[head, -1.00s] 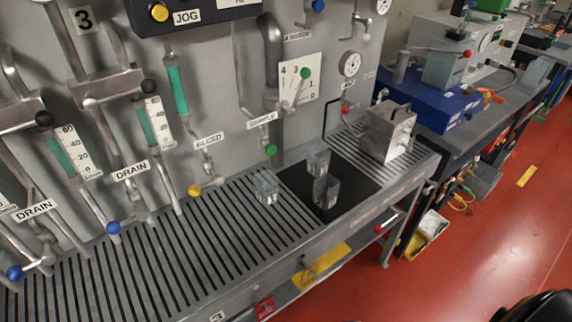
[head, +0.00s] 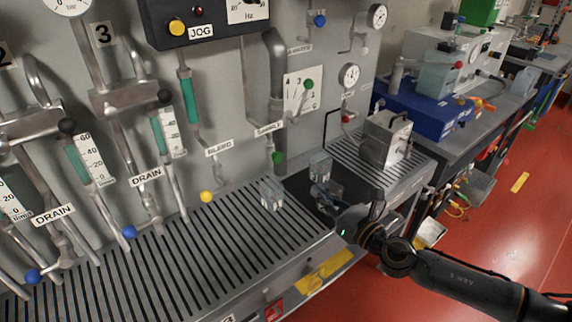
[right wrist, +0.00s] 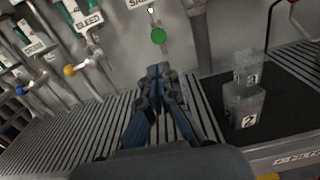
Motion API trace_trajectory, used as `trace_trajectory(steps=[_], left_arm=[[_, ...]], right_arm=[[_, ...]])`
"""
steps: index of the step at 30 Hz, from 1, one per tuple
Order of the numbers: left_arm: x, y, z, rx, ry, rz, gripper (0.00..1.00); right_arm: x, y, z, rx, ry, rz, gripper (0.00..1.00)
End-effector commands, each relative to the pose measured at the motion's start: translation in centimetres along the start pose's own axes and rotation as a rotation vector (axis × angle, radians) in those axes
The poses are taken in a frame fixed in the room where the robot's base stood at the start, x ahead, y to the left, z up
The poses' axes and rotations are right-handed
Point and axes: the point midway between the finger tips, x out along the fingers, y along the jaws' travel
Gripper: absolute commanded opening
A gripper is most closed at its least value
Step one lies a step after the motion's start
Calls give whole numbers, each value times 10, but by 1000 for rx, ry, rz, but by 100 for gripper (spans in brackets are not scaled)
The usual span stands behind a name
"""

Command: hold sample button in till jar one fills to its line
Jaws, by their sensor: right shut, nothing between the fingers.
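The green sample knob (head: 278,158) hangs on its pipe below the SAMPLE label (head: 268,128); it also shows in the right wrist view (right wrist: 158,35). A clear jar (head: 271,193) stands on the slatted grate, its number unreadable. Two more jars stand on the black mat: a rear one (head: 320,166) and a front one (head: 330,193), partly hidden by my gripper; the front one reads 2 in the right wrist view (right wrist: 244,106). My right gripper (head: 318,190) is shut and empty, in front of the knob and apart from it. My left gripper is out of view.
The slatted grate (head: 225,240) is mostly clear on the left. A yellow-tipped BLEED lever (head: 206,197) and DRAIN levers with blue tips (head: 129,232) stick out from the panel. A metal box (head: 386,138) stands right of the mat. Another green knob (head: 309,84) sits on a numbered dial.

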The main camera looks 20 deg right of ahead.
Motion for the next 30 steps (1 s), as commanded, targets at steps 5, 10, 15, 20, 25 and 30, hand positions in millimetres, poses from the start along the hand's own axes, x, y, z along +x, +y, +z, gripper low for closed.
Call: trace_trajectory(steps=[5,10,15,20,25,30], left_arm=[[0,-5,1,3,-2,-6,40],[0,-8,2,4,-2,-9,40],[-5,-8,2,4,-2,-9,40],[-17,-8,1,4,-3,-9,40],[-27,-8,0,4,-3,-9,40],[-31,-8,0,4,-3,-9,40]], right_arm=[[0,2,3,-30,-4,11,0],[0,2,3,-26,-4,9,0],[9,1,6,-23,-6,6,0],[35,2,8,-20,-8,6,0],[73,2,8,-21,-8,6,0],[106,3,6,-21,-6,8,0]])
